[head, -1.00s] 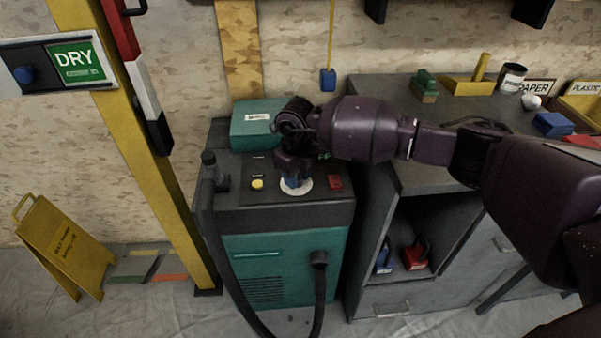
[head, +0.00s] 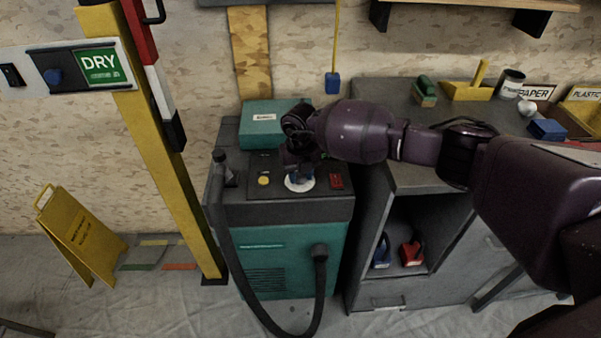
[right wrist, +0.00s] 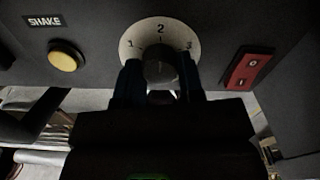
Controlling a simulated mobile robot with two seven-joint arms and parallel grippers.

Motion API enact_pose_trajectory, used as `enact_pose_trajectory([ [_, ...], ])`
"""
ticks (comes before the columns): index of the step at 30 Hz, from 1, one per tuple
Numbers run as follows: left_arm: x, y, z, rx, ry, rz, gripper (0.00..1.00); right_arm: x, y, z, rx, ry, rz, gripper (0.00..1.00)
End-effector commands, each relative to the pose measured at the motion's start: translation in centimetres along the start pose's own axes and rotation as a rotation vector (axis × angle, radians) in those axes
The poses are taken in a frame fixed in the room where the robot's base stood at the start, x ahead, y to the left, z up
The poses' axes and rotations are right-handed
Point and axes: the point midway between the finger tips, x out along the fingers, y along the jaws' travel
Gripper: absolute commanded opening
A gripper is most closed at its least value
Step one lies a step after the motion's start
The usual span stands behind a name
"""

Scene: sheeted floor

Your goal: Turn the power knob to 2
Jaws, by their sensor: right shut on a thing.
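The dark power knob (right wrist: 160,66) stands in the middle of a white round dial (right wrist: 134,42) marked 1, 2 and 3. The 2 is at the top of the dial in the right wrist view. I cannot make out a pointer mark on the knob. My right gripper (right wrist: 160,84) is shut on the knob, with one blue finger on each side. In the head view the right gripper (head: 300,175) reaches down onto the white dial (head: 299,186) on the machine's top panel and hides most of the knob. My left gripper is not in view.
A yellow button (right wrist: 65,56) under a SHAKE label and a red switch (right wrist: 247,68) flank the dial. A black hose (head: 222,200) rises at the machine's left, near a yellow post (head: 170,170). A grey workbench (head: 400,120) stands to the right.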

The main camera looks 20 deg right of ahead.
Motion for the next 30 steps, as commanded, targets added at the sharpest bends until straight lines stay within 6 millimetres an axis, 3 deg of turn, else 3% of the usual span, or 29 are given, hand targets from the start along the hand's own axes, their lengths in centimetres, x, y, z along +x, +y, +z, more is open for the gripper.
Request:
enact_pose_trajectory([
  [7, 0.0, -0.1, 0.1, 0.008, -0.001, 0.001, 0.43, 0.0, 0.0, 0.0, 0.000, 0.001, 0.000, 0.12],
  [8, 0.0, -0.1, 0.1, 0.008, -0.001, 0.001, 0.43, 0.0, 0.0, 0.0, -0.001, 0.001, 0.000, 0.38],
  [12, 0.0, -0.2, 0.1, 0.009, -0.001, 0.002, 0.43, 0.0, 0.0, 0.0, -0.001, 0.000, 0.000, 0.60],
  [23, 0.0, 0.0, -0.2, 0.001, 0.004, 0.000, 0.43, -0.5, 0.0, 0.1, -0.001, -0.002, 0.000, 0.61],
  [30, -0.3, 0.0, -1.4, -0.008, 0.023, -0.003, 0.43, -4.3, 0.0, 0.1, -0.002, -0.007, 0.000, 0.61],
])
